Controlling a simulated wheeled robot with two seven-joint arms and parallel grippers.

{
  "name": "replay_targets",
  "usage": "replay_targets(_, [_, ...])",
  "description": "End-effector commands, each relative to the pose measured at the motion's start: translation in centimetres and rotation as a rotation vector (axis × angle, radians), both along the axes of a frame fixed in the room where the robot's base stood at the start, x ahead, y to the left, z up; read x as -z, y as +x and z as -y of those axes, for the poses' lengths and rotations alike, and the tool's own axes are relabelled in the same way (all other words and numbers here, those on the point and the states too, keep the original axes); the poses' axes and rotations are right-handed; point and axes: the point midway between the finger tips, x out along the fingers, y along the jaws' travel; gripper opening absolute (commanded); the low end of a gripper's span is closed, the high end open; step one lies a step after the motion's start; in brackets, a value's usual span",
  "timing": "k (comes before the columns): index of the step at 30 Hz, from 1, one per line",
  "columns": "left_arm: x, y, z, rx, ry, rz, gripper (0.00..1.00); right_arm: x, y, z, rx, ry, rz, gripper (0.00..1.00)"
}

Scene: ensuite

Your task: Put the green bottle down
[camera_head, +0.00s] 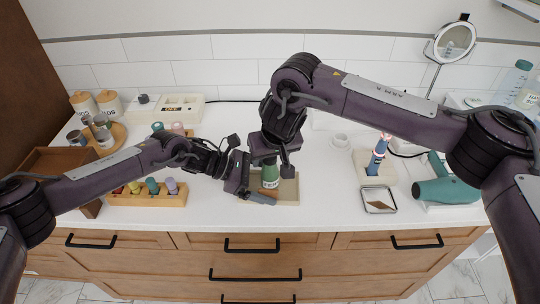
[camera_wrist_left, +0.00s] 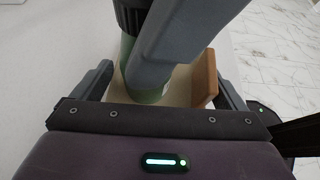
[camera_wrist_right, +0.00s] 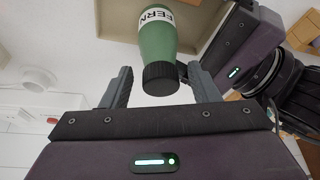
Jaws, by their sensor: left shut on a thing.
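The green bottle (camera_head: 270,177) has a white label and a black cap. It stands about upright over a shallow tan tray (camera_head: 289,190); I cannot tell whether its base touches the tray. My left gripper (camera_head: 262,187) is low at the bottle and shut on it. The left wrist view shows the bottle's lower body (camera_wrist_left: 148,88) between the fingers, partly hidden by a grey finger of my right gripper. My right gripper (camera_head: 273,160) is above the bottle. In the right wrist view its open fingers flank the black cap (camera_wrist_right: 160,78) with gaps at both sides.
A wooden rack with several coloured bottles (camera_head: 148,197) is on the left. On the right are a small metal-rimmed tray (camera_head: 379,200), a blue item in a holder (camera_head: 377,158) and a teal hair dryer (camera_head: 447,183). Clear white counter lies between the tan tray and these right-hand items.

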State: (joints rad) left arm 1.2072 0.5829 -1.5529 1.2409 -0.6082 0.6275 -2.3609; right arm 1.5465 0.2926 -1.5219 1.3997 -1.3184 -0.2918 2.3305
Motion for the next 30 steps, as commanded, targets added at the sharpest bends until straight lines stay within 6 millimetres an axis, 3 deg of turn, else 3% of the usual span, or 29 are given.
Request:
replay_targets(8, [0.2, -0.1, 0.0, 0.002, 0.003, -0.003, 0.81, -0.7, -0.1, 0.0, -0.001, 0.001, 0.001, 0.55])
replay_targets(21, [0.2, -0.1, 0.0, 0.001, 0.003, -0.004, 0.8, -8.6, -3.0, 1.2, -0.002, -0.002, 0.008, 0.55])
replay_targets(30, [0.2, -0.1, 0.0, 0.001, 0.003, -0.004, 0.8, -11.3, -4.2, 1.5, 0.0, 0.0, 0.002, 0.55])
